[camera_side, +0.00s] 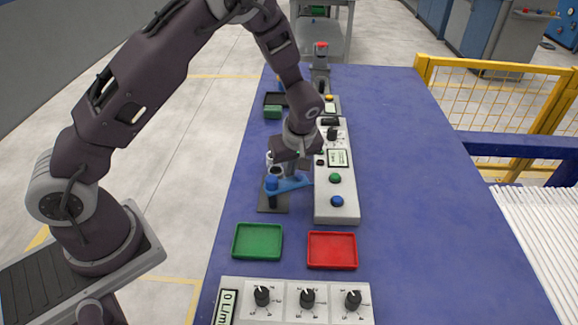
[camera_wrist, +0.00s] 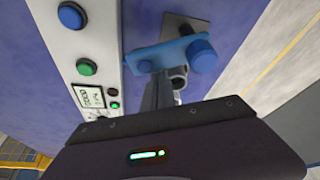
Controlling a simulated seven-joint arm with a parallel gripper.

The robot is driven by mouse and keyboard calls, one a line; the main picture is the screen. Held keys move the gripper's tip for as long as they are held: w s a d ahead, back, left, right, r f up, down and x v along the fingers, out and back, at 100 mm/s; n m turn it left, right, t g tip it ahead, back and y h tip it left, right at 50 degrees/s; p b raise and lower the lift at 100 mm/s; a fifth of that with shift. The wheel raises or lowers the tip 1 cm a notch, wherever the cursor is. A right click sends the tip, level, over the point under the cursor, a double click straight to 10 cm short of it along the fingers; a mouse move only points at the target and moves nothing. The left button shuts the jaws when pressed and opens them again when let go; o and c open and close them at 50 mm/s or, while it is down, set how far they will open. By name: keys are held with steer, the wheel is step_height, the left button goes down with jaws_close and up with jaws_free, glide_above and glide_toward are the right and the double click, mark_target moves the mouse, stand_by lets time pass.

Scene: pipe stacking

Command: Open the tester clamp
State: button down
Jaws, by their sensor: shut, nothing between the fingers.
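The tester clamp shows as a blue lever (camera_side: 292,184) with a blue knob (camera_side: 271,183) at its left end, above a dark base plate (camera_side: 274,208). In the wrist view the blue lever (camera_wrist: 150,57) lies across the picture, with the round blue knob (camera_wrist: 203,56) at its right end. My gripper (camera_side: 292,174) points down at the lever from its far side. In the wrist view my gripper's fingers (camera_wrist: 160,80) are shut and empty, close to the lever's edge; I cannot tell if they touch it. Part of the clamp is hidden behind my gripper.
A light control box (camera_side: 338,208) with green and blue buttons stands just right of the clamp. A green tray (camera_side: 257,241) and a red tray (camera_side: 332,250) lie in front, before a panel with black knobs (camera_side: 307,298). The table's right side is clear.

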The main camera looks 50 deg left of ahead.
steer(key=shift+s+d+m+t+h, duration=0.2)
steer(key=shift+d+m, duration=0.25)
steer(key=shift+m, duration=0.35)
steer(key=shift+w+d+m+t+h, duration=0.2)
steer(key=shift+d+m, duration=0.25)
steer(key=shift+m, duration=0.35)
steer(key=shift+s+d+m+t+h, duration=0.1)
steer(key=shift+s+d+m+t, duration=0.15)
steer(key=shift+d+m, duration=0.4)
steer(key=shift+a+m, duration=0.2)
steer(key=shift+m, duration=0.05)
steer(key=shift+w, duration=0.1)
steer(key=shift+w+a, duration=1.1)
steer(key=shift+a, duration=0.1)
steer(key=r, duration=0.2)
step_height(320, 180, up, 15)
steer(key=m+h, duration=0.1)
glide_above(296, 176)
steer(key=s, duration=0.5)
steer(key=s+d+r+m+t, duration=0.1)
steer(key=s+r+m, duration=0.2)
steer(key=s, duration=0.8)
steer(key=s+d+r+m+t+h, duration=0.1)
steer(key=s+r+m, duration=0.3)
steer(key=s, duration=0.7)
steer(key=shift+d+r+m+t+h, duration=0.3)
steer(key=shift+r+t, duration=0.15)
steer(key=shift+r, duration=0.5)
